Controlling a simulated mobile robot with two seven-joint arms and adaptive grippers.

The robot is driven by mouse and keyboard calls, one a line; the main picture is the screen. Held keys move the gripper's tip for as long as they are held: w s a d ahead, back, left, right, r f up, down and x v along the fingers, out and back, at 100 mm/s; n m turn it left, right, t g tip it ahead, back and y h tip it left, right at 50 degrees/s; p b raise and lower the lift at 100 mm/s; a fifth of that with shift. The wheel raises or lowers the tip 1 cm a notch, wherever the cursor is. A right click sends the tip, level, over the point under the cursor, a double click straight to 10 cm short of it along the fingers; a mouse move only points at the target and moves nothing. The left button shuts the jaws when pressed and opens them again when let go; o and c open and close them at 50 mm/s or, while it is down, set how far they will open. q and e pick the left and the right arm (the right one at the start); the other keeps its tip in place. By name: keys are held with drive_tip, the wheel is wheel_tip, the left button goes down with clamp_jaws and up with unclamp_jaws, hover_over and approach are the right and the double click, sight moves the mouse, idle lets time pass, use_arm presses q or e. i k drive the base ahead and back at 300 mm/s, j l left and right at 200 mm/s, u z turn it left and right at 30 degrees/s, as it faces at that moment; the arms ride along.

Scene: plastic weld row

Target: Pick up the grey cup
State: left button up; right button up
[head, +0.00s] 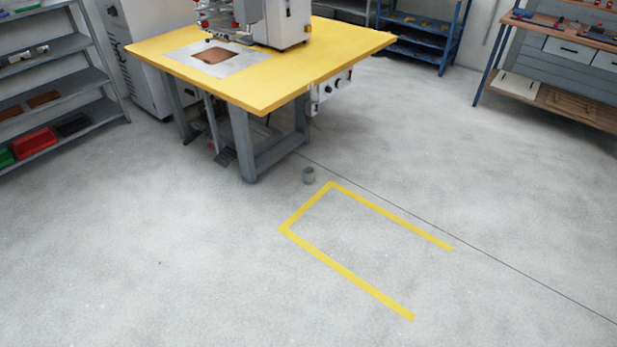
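Shelves (70,118) are at the left, and a workbench (560,95) is at the far right. A yellow line marking (345,272) lies on the floor. The near floor is clear.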

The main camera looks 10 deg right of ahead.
sight(308, 172)
drive_tip(key=i+l+u, duration=0.15)
drive_tip(key=i+l, duration=0.15)
drive_tip(key=i+l+u, duration=0.1)
drive_tip(key=i+l, duration=0.15)
drive_tip(key=l, duration=0.35)
drive_tip(key=i+l+u, duration=0.15)
drive_tip(key=l, duration=0.3)
drive_tip(key=i+l+u, duration=0.15)
drive_tip(key=i+l, duration=0.15)
drive_tip(key=l, duration=0.2)
drive_tip(key=i+l+u, duration=0.15)
drive_tip(key=l, duration=0.4)
drive_tip(key=i+l+u, duration=0.1)
drive_tip(key=l, duration=0.45)
drive_tip(key=i+l+u, duration=0.15)
drive_tip(key=l, duration=0.4)
drive_tip(key=i+l+u, duration=0.15)
drive_tip(key=l, duration=0.45)
drive_tip(key=i, duration=0.05)
